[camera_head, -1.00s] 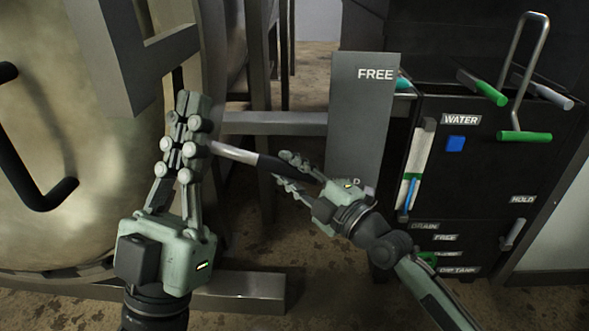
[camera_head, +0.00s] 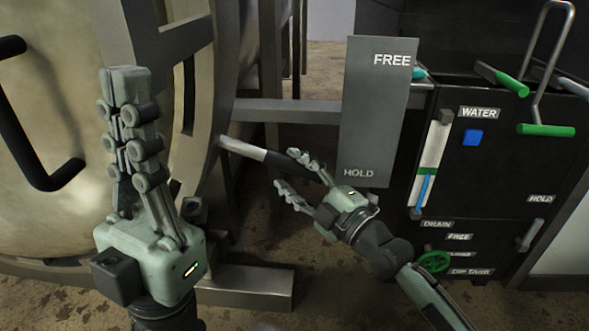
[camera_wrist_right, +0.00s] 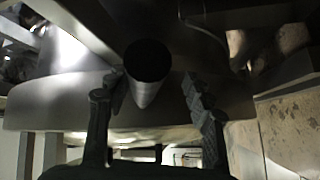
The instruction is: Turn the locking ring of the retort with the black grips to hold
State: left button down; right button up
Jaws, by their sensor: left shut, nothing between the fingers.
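The retort (camera_head: 60,225) fills the left of the head view, with its grey locking ring (camera_head: 208,110) along its right edge. A pale lever (camera_head: 240,149) with a black grip (camera_head: 279,162) sticks out from the ring to the right. My right gripper (camera_head: 288,172) is open, its fingers on either side of the black grip's end. The right wrist view shows the round black grip end (camera_wrist_right: 147,62) between the spread fingers, with gaps on both sides. My left gripper (camera_head: 125,75) is shut and empty in front of the retort, pointing up.
A grey plate (camera_head: 372,125) marked FREE and HOLD stands behind my right gripper. Black curved handles (camera_head: 45,182) are on the retort's face at left. A black control cabinet (camera_head: 490,165) with green-gripped levers stands at right. Bare floor shows below.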

jog(key=shift+d+f, duration=0.1)
jog(key=shift+d, duration=0.1)
dwell(0.3)
jog(key=v, duration=1.1)
jog(key=shift+s+d, duration=0.25)
jog(key=shift+s, duration=0.1)
